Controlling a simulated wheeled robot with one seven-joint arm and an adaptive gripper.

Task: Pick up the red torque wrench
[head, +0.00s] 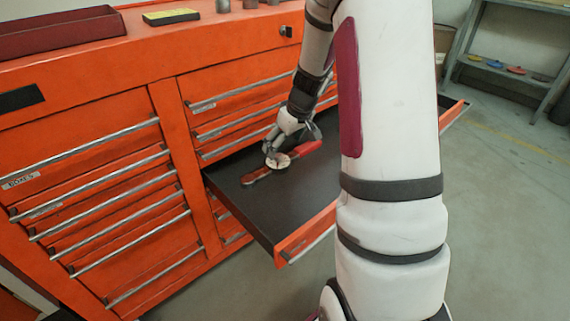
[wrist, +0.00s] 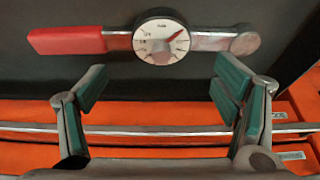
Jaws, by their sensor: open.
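The red torque wrench (head: 305,150) lies on the dark floor of the open drawer (head: 310,190). It has a red handle, a round white dial and a reddish metal bar with a rounded head. In the wrist view the wrench (wrist: 160,42) lies across the top, handle to the left and head to the right. My gripper (head: 277,146) is over the drawer beside the wrench's dial, partly covering it in the head view. In the wrist view my gripper (wrist: 159,88) is open, its green-padded fingers apart and empty, with the dial above the gap between them.
The orange tool cabinet (head: 160,85) has several shut drawers with metal handles. A red tray (head: 60,33) and a yellow-topped item (head: 171,16) sit on the cabinet top.

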